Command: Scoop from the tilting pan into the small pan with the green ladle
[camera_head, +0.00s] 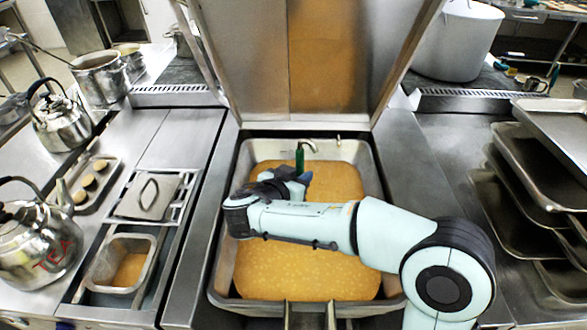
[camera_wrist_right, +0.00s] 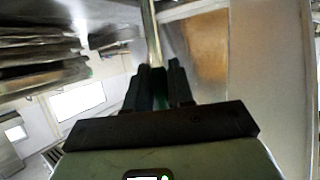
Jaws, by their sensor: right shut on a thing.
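The tilting pan (camera_head: 226,268) stands in the middle with its lid up and holds orange-yellow soup (camera_head: 300,270). My right gripper (camera_head: 290,181) is over the soup, shut on the green ladle (camera_head: 299,160). The ladle's green grip and hooked metal end stick up past the fingers. In the right wrist view the fingers (camera_wrist_right: 160,80) close around the grip, and a metal rod (camera_wrist_right: 152,35) runs away from them. The ladle's bowl is hidden. The small pan (camera_head: 132,239) sits at lower left, with some orange-yellow content in its bottom. My left gripper is out of view.
A lidded insert (camera_head: 150,195) and a tray (camera_head: 75,205) with several round items lie behind the small pan. Kettles (camera_head: 35,240) stand at the left. The raised lid (camera_head: 250,65) blocks the back. Stacked trays (camera_head: 545,165) fill the right side.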

